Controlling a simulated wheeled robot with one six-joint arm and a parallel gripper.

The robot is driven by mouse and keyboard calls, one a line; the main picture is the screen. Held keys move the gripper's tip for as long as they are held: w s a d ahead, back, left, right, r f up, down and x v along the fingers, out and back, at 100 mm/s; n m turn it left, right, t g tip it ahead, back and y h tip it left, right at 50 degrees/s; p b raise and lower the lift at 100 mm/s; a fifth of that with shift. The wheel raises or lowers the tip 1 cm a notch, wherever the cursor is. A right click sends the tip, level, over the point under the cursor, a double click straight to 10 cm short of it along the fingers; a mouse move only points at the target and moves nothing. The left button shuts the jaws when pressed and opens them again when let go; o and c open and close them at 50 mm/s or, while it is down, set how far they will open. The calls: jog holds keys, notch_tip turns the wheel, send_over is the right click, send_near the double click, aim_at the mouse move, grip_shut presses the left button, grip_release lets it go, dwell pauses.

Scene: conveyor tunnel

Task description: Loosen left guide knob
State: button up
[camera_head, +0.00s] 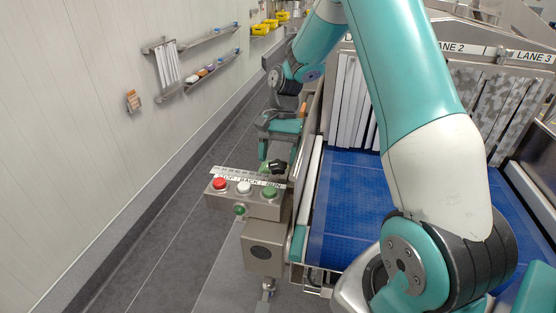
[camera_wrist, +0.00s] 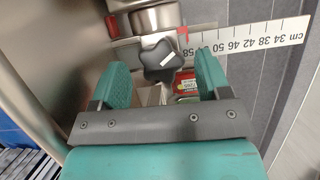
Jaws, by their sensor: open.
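The left guide knob (camera_wrist: 160,60) is a black star-shaped knob with a white mark on its face. In the wrist view it lies between the two teal fingertips of my gripper (camera_wrist: 162,66), with a visible gap on each side. My gripper is open and I see no finger touching the knob. In the head view the knob (camera_head: 277,167) is a small dark shape just below my gripper (camera_head: 279,156), beside the ruler. I cannot tell exactly how deep the knob sits between the fingers.
A centimetre ruler (camera_wrist: 250,36) runs beside the knob. A control box (camera_head: 243,203) with red, white and green buttons stands close to it, near the blue conveyor belt (camera_head: 345,235). Wall shelves (camera_head: 195,60) hang at left above a clear floor strip.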

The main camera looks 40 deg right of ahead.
jog(key=shift+x, duration=0.9)
jog(key=shift+c, duration=0.5)
jog(key=c, duration=0.8)
jog(key=shift+n, duration=0.4)
jog(key=n+g+h, duration=0.1)
jog(key=n, duration=0.3)
jog(key=shift+h, duration=0.4)
jog(key=shift+w+n+g+h, duration=0.1)
jog(key=shift+n+g+h, duration=0.4)
jog(key=shift+n, duration=1.6)
